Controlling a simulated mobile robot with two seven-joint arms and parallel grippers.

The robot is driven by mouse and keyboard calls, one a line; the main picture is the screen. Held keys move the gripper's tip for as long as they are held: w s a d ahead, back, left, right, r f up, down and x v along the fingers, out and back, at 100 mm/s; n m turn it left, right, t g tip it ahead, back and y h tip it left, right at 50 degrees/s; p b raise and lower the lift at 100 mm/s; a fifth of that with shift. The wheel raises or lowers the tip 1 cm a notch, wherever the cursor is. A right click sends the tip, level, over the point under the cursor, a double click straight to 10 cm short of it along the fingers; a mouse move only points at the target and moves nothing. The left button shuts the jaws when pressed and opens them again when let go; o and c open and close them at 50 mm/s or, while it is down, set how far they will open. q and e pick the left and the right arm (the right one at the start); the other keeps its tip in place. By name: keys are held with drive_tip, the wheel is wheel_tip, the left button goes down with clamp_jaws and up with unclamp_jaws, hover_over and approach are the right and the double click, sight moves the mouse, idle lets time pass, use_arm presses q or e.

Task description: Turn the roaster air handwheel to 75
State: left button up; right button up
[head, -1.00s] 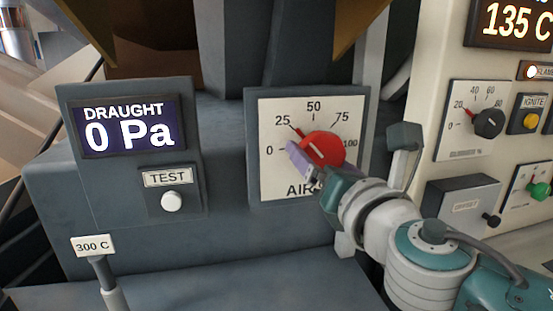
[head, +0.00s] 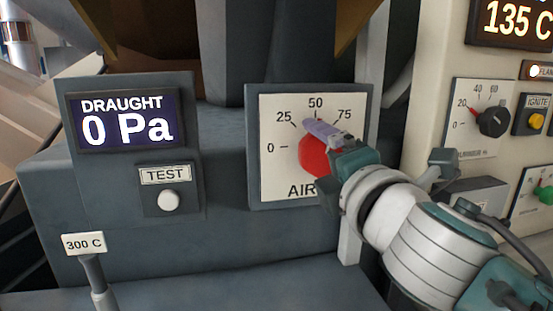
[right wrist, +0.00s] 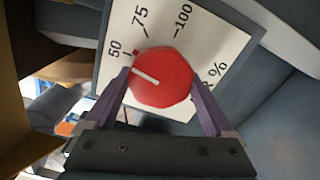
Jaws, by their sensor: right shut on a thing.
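The roaster air handwheel is a red knob (head: 313,157) on a white dial plate (head: 277,175) marked from 0 to 100 and AIR. My right gripper (head: 322,143) is shut on the knob, with one purple finger across its top in the head view. In the right wrist view the knob (right wrist: 165,82) sits between the two purple fingers (right wrist: 160,86). A small red pointer tip shows beside the 50 mark there; in the head view the finger hides it. My wrist covers the 100 mark in the head view. My left gripper is not in view.
A draught display (head: 127,120) reading 0 Pa and a TEST button (head: 168,200) are left of the dial. A lever labelled 300 C (head: 92,265) stands at the lower left. On the right, a cream panel (head: 440,100) carries a black knob (head: 492,122) and several buttons.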

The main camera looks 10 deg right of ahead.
drive_tip(key=m, duration=0.3)
drive_tip(key=shift+r+m, duration=0.1)
drive_tip(key=shift+m, duration=0.3)
drive_tip(key=shift+m+b, duration=0.3)
drive_tip(key=shift+m, duration=1.3)
drive_tip(key=shift+r, duration=0.1)
drive_tip(key=o, duration=1.1)
drive_tip(key=shift+s, duration=0.15)
drive_tip(key=s, duration=0.9)
drive_tip(key=shift+s+d, duration=0.15)
drive_tip(key=shift+s, duration=0.2)
